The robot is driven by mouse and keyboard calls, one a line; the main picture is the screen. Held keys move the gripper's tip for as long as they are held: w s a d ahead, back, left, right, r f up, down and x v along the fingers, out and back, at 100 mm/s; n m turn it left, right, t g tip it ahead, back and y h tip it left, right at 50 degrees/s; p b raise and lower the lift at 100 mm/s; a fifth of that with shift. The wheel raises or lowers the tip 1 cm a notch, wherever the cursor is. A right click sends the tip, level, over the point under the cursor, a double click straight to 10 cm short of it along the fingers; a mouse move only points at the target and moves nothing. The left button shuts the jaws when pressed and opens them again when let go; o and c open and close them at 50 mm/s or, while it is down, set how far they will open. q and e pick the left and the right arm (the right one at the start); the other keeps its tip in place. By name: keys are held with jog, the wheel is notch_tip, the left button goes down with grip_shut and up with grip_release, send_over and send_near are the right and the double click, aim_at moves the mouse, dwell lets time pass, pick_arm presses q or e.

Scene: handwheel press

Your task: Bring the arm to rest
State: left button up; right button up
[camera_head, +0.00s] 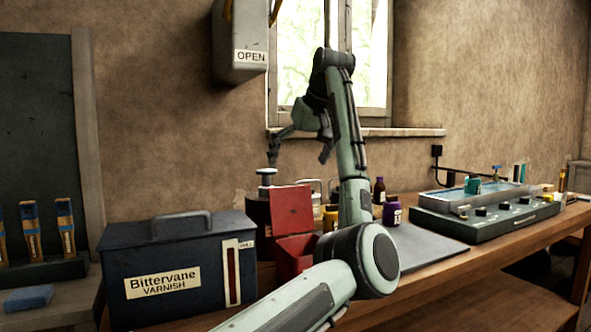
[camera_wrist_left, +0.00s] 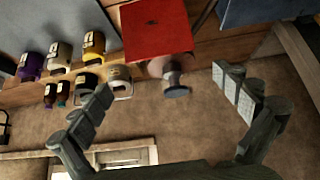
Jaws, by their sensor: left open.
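My left gripper (camera_head: 298,150) is raised above the workbench in front of the window, with its fingers apart and hanging down. In the left wrist view my left gripper (camera_wrist_left: 165,95) is open, with nothing between the fingertips. A red box (camera_head: 292,212) with a raised red panel stands below it on the bench. Beside the box is a dark stand with a round knob (camera_head: 266,176). The wrist view shows the red panel (camera_wrist_left: 157,28) and the knob (camera_wrist_left: 175,85) beyond the fingers, apart from them. My right gripper is in neither view.
A dark varnish box (camera_head: 180,265) stands left of the red box. Purple (camera_head: 392,213) and yellow jars stand behind my arm. A grey-green control unit (camera_head: 490,221) with a tray is at right. A wall box marked OPEN (camera_head: 240,40) hangs left of the window (camera_head: 372,60).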

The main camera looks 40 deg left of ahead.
aim_at(286, 195)
pick_arm(q)
jog(key=x, duration=1.2)
jog(key=shift+a+r, duration=0.1)
